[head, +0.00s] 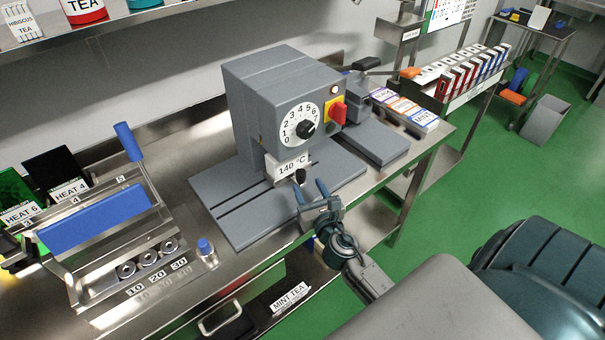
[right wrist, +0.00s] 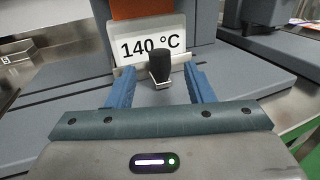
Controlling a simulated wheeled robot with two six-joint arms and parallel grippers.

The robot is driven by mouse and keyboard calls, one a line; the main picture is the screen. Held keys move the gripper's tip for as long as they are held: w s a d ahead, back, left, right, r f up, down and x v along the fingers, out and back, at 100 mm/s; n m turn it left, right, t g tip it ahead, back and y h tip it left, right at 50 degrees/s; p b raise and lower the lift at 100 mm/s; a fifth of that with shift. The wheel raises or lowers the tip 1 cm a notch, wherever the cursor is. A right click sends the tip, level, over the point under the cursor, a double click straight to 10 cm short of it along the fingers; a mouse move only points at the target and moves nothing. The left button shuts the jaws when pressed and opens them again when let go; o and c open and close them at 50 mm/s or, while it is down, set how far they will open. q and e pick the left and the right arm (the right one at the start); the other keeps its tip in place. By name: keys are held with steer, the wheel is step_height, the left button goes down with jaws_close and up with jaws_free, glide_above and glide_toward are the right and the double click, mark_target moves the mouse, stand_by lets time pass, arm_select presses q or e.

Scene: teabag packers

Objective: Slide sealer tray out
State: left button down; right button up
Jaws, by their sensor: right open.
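The grey sealer (head: 275,105) stands on the steel bench, with a dial, a red switch and a lit lamp on its front. A "140 °C" plate (head: 288,166) hangs low on its front and shows in the right wrist view (right wrist: 150,42). A black knob (head: 300,175) on a small metal bracket sits just below the plate; it also shows in the right wrist view (right wrist: 163,66). My right gripper (head: 311,192) is open in front of the knob. In the right wrist view its blue fingers (right wrist: 160,84) lie either side of the knob, apart from it. My left gripper is not in view.
The grey slotted base (head: 235,205) spreads under the sealer. A blue-handled bar unit (head: 95,220) with weights stands at the left. Tea boxes (head: 415,112) lie at the bench's right end. A drawer handle (head: 220,318) sticks out below the front edge.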

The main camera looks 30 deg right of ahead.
mark_target(303, 177)
steer(key=shift+p+x, duration=0.35)
steer(key=shift+x, duration=2.3)
jaws_close()
